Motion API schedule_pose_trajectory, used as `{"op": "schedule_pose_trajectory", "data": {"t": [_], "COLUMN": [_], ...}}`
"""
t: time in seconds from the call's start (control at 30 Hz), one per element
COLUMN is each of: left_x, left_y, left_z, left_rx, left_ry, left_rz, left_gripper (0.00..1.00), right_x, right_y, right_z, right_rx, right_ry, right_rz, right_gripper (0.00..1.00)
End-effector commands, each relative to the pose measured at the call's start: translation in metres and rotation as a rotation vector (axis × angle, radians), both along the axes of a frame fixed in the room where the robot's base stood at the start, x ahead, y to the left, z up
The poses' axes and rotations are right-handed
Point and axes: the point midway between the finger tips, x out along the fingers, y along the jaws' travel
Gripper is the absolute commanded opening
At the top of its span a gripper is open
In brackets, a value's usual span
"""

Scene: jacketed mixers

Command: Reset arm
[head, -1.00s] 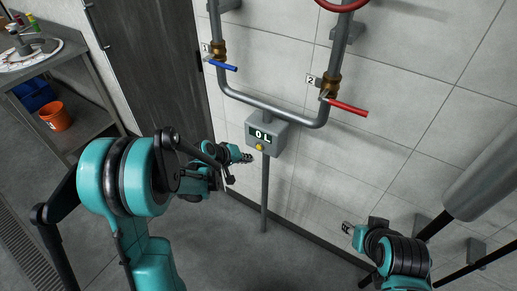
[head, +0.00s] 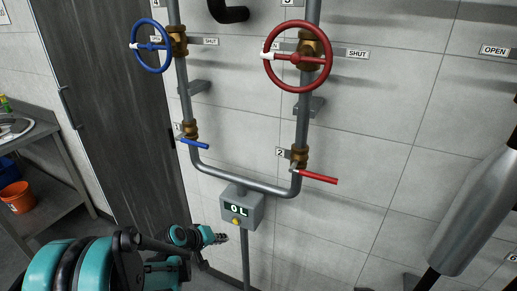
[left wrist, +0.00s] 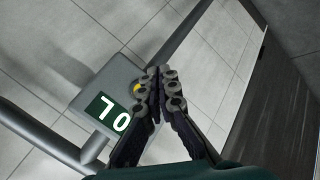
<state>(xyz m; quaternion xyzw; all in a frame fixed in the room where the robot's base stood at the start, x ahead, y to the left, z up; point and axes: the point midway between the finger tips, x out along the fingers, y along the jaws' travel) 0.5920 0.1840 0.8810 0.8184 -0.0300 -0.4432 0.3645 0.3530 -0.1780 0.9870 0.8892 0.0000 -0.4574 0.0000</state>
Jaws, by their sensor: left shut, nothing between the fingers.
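My left gripper (head: 221,238) is at the lower left of the head view, beside and a little below the grey meter box. In the left wrist view my left gripper (left wrist: 160,72) is shut and empty, its fingertips together in front of the box. The grey meter box (head: 252,212) has a display reading "0 L" and a yellow button (head: 236,221). It also shows in the left wrist view (left wrist: 118,72), where the fingers partly cover the button. I cannot tell whether the fingers touch the box. My right gripper is out of view.
Pipes carry a blue handwheel (head: 151,46), a red handwheel (head: 297,57), a blue lever (head: 194,144) and a red lever (head: 318,177). A grey cylinder (head: 475,210) stands at the right. A bench (head: 50,170) with an orange bucket (head: 17,197) is at the left.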

Motion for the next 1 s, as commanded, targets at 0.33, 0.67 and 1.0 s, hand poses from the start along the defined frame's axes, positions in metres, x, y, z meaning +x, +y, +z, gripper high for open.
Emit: {"op": "schedule_pose_trajectory", "data": {"t": [0.33,0.67,1.0], "left_x": [-0.063,-0.171,-0.235], "left_y": [-0.015,-0.017,-0.007], "left_z": [0.06,0.103,0.106], "left_rx": [0.198,0.493,0.68], "left_ry": [0.002,-0.016,-0.039], "left_rz": [-0.081,-0.202,-0.282], "left_gripper": [0.0,0.0,0.0], "right_x": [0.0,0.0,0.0], "right_y": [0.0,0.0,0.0], "right_z": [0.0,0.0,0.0], "right_rx": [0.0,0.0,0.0], "right_ry": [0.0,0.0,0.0], "right_rz": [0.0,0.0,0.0], "right_gripper": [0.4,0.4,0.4]}}
